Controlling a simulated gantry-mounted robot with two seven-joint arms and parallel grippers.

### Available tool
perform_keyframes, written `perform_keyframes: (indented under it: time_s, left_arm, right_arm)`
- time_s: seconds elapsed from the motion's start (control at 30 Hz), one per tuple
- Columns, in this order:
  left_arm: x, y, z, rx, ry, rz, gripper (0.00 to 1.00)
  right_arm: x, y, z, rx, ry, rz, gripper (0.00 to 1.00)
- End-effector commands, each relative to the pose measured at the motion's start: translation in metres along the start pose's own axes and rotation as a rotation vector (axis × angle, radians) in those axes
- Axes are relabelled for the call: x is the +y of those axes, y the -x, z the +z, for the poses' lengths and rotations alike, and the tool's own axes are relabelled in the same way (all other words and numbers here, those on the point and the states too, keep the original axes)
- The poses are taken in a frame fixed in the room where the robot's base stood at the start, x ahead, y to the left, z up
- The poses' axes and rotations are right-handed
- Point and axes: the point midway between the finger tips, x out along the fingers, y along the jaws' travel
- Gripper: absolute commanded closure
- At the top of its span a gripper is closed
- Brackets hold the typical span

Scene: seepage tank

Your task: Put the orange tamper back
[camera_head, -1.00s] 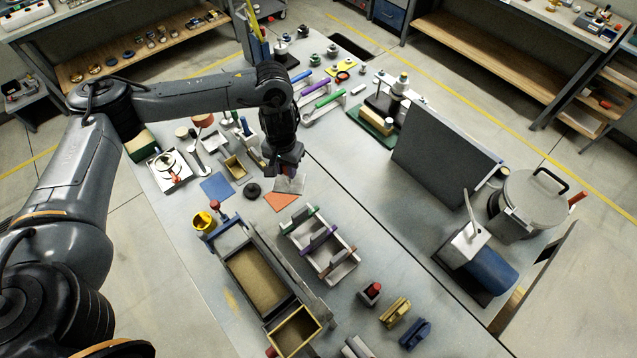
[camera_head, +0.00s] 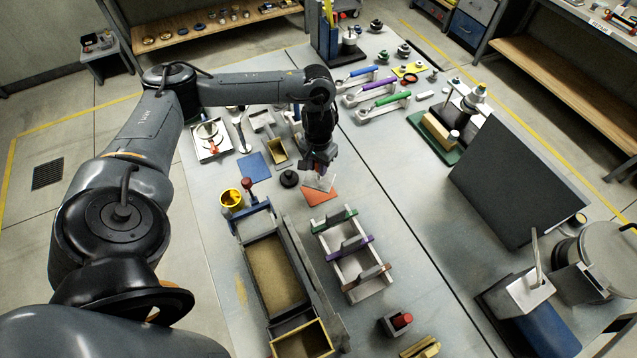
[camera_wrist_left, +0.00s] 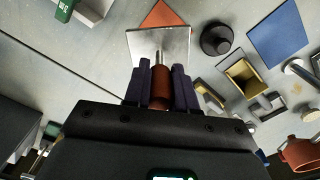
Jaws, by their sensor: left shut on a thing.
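My left gripper (camera_head: 321,168) is shut on the orange tamper, gripping its red-orange handle; the handle shows between the dark fingers in the left wrist view (camera_wrist_left: 160,88). The tamper's flat, square metal plate (camera_wrist_left: 157,45) points away from the fingers. In the head view, the plate is over or at the far edge of an orange square mat (camera_head: 321,195). In the left wrist view, a corner of the mat (camera_wrist_left: 165,15) shows beyond the plate, and the plate hides the rest. I cannot tell whether the plate touches the mat or table. My right gripper is not in view.
A black round knob piece (camera_head: 288,179) and a blue mat (camera_head: 254,167) lie left of the orange mat. A rack with green, purple and brown bars (camera_head: 352,262) stands in front, beside a sand-filled tank (camera_head: 270,275). The table right of the mat is clear.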

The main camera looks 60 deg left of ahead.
Motion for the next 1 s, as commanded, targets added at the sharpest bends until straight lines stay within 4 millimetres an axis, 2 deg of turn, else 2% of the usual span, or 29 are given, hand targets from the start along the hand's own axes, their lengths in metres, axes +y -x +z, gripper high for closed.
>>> perform_keyframes:
  time_s: [0.1,0.37,0.6,1.0]
  left_arm:
    - [-0.001,-0.018,0.000,-0.001,0.000,-0.002,1.00]
    - [0.000,-0.037,0.000,-0.001,0.001,0.000,1.00]
    - [0.000,-0.064,0.000,-0.001,0.000,-0.001,1.00]
    - [0.000,-0.067,0.000,0.000,0.000,-0.001,1.00]
  right_arm:
    - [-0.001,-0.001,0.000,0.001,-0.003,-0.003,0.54]
    - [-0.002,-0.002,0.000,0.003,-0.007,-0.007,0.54]
    - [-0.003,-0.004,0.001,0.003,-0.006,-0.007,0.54]
    - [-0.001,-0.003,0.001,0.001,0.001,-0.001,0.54]
